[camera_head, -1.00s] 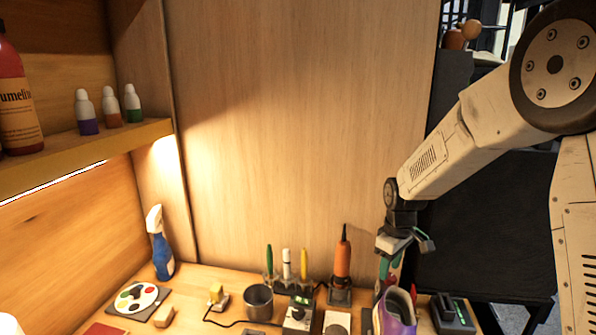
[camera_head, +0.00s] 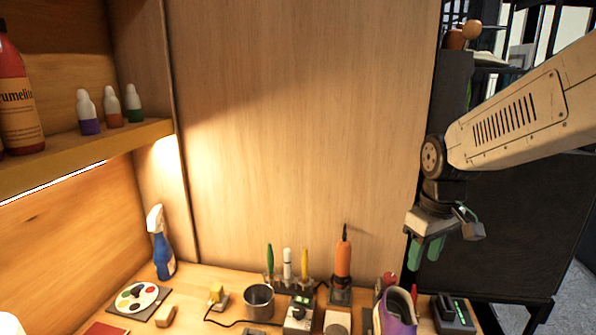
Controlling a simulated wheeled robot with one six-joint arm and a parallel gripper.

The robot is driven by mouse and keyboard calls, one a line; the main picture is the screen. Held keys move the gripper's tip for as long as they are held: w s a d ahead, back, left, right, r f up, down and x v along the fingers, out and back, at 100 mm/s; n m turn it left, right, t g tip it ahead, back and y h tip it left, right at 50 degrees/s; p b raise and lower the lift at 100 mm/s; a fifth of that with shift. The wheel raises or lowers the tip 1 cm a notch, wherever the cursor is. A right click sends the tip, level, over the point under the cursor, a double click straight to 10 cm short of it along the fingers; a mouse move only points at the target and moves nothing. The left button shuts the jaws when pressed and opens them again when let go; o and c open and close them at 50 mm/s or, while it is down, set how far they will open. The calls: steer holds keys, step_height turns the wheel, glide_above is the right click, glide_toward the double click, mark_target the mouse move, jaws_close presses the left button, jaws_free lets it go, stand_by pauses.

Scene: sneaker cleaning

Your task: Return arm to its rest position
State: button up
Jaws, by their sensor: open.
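My gripper (camera_head: 428,249) hangs at the right of the view, its green-padded fingers pointing down and apart, with nothing seen between them. It is open and in the air above the right end of the wooden worktop (camera_head: 205,320), higher than the purple-and-white sneaker (camera_head: 402,315). The sneaker stands at the worktop's front right and is cut off by the lower frame edge. My arm reaches in from the right edge.
An orange tool (camera_head: 343,258) stands upright in a holder, with pens (camera_head: 287,264) beside it. A metal cup (camera_head: 259,300), a blue spray bottle (camera_head: 161,250) and a palette (camera_head: 138,299) are further left. A dark cabinet (camera_head: 520,220) lies behind my arm.

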steer(key=s+r+m, duration=0.2)
steer(key=s, duration=1)
steer(key=s+d+r+m, duration=0.1)
steer(key=s+r+m, duration=0.1)
steer(key=s, duration=0.9)
steer(key=shift+s+d+r+m, duration=0.25)
steer(key=shift+s+m, duration=0.15)
steer(key=shift+m, duration=0.3)
steer(key=shift+c, duration=0.3)
steer(key=shift+c, duration=0.5)
